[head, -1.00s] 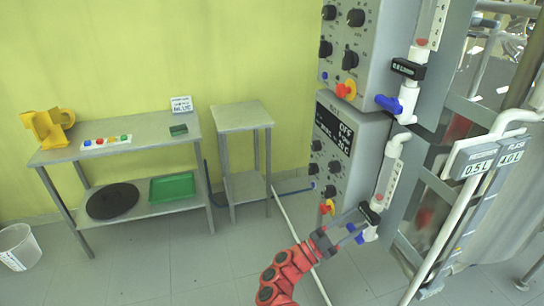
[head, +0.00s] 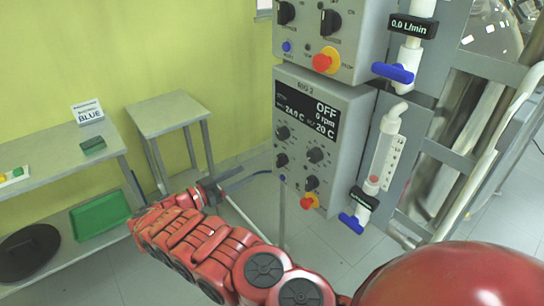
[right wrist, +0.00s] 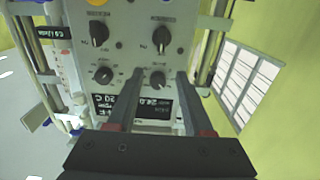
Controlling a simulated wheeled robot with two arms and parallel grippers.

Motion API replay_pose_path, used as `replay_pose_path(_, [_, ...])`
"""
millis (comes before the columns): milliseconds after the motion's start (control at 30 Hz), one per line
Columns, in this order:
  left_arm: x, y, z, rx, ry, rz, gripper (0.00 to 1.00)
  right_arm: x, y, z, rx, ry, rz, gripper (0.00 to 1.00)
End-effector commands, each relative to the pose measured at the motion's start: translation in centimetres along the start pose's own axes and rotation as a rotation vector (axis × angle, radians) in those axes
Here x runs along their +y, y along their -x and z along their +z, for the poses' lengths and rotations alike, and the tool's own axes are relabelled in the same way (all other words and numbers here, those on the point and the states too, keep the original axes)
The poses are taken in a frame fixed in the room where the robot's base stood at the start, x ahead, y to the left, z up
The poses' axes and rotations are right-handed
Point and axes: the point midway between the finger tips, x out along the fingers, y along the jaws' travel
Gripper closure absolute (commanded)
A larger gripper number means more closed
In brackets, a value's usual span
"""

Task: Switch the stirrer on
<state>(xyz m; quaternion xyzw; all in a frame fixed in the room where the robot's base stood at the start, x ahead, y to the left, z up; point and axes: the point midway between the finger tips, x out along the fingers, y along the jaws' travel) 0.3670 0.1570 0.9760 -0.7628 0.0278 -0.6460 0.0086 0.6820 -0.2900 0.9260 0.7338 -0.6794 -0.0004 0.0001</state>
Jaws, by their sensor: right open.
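The grey lower control box (head: 345,100), labelled RIG 2, has a black display (head: 308,112) reading OFF, 0 rpm, 24.0 C and 20 C. Below it are dark knobs: upper left (head: 283,132), upper right (head: 315,155), lower left (head: 281,160) and lower right (head: 312,183). Their labels are too small to read. My right gripper (head: 245,179) is open and empty, just left of the box. In the right wrist view the panel appears upside down, and one knob (right wrist: 157,80) shows between the fingertips, apart from them. My left gripper is out of view.
A second control box (head: 350,40) is above. Flow tubes with blue valve handles (head: 393,72) stand to the right. A small table (head: 165,112) and a shelf table (head: 60,135) stand left.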

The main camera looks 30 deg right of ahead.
Motion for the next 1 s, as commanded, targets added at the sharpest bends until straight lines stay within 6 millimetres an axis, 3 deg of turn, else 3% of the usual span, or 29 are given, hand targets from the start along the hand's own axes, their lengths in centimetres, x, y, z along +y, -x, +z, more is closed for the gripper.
replay_pose_path(300, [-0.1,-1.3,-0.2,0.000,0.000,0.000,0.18,0.1,-7.8,-0.2,0.000,-0.001,0.004,0.49])
replay_pose_path(500, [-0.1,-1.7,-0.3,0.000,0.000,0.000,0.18,0.1,-11.5,-0.1,0.000,-0.001,0.002,0.49])
replay_pose_path(700, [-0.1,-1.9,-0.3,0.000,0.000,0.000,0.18,0.0,-13.3,0.0,0.000,-0.001,-0.001,0.49])
replay_pose_path(1000, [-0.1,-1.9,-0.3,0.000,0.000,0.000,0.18,-0.1,-13.5,0.0,0.000,-0.002,-0.002,0.49])
